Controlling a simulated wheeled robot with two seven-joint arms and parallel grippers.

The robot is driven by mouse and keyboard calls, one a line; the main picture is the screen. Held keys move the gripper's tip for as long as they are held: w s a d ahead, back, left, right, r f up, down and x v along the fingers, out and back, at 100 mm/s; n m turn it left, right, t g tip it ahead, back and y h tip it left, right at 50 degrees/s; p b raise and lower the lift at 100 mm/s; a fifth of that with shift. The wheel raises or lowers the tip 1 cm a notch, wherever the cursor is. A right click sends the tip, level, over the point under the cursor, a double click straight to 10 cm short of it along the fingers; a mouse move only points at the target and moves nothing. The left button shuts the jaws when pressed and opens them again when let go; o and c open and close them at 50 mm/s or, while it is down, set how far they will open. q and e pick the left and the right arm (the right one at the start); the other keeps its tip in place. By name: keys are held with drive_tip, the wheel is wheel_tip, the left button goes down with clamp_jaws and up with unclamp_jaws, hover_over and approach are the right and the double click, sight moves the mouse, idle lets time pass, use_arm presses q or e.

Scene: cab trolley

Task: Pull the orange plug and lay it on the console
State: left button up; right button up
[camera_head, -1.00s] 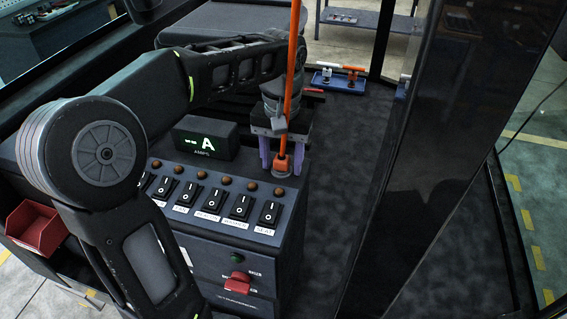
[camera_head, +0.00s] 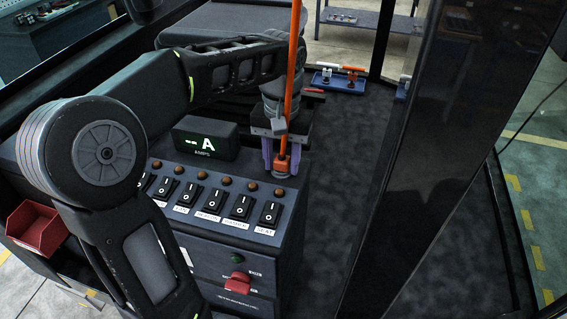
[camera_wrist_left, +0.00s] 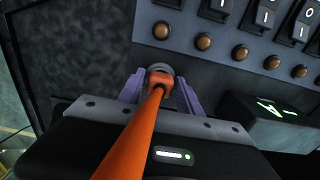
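The orange plug (camera_head: 281,166) stands at the back right corner of the console (camera_head: 262,200). A thick orange cable (camera_head: 293,75) runs up from it, past my wrist. My left gripper (camera_head: 279,160) reaches down over the plug, with purple fingers on both sides of it. In the left wrist view the fingertips (camera_wrist_left: 159,80) close in on the plug (camera_wrist_left: 160,81) and appear to touch its sides. A grey round collar shows at the plug's far end. The plug's lower end and its socket are mostly hidden. My right gripper is not in view.
An ammeter display (camera_head: 206,138) stands on the console behind a row of brown knobs and black rocker switches (camera_head: 241,206). A red bin (camera_head: 38,228) hangs at the left. A blue tray (camera_head: 340,85) lies on the floor behind. A dark pillar (camera_head: 420,150) rises at the right.

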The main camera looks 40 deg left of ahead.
use_arm(q)
clamp_jaws()
idle(0.4)
drive_tip(key=o, duration=0.7)
unclamp_jaws()
drive_tip(key=shift+o, duration=0.2)
